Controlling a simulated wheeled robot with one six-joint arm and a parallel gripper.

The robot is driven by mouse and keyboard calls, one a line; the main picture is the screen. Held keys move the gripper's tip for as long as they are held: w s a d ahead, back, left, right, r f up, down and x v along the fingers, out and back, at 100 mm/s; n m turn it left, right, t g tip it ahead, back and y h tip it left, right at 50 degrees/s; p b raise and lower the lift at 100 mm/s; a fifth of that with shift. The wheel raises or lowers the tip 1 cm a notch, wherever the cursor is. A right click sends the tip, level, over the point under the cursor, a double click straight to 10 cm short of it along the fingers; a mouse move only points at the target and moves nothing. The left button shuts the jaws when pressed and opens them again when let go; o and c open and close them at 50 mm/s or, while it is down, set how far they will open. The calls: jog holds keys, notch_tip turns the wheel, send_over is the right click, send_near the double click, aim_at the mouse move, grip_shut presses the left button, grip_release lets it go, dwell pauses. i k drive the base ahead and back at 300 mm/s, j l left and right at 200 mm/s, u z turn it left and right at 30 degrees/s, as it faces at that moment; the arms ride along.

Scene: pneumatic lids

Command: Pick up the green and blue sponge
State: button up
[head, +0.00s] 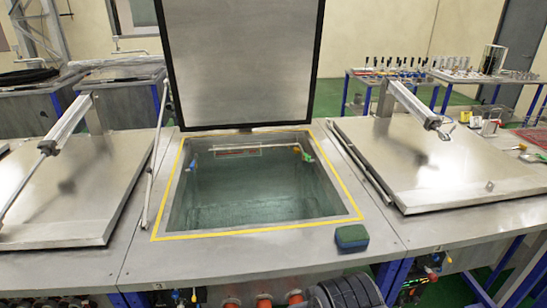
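My gripper does not show in the head view.

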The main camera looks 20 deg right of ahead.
aim_at(356, 235)
jog(key=i+l+z, duration=0.15)
jog(key=z, duration=0.3)
jog(key=i+z, duration=0.2)
jog(key=z, duration=0.25)
jog(key=i+z, duration=0.2)
jog(key=z, duration=0.25)
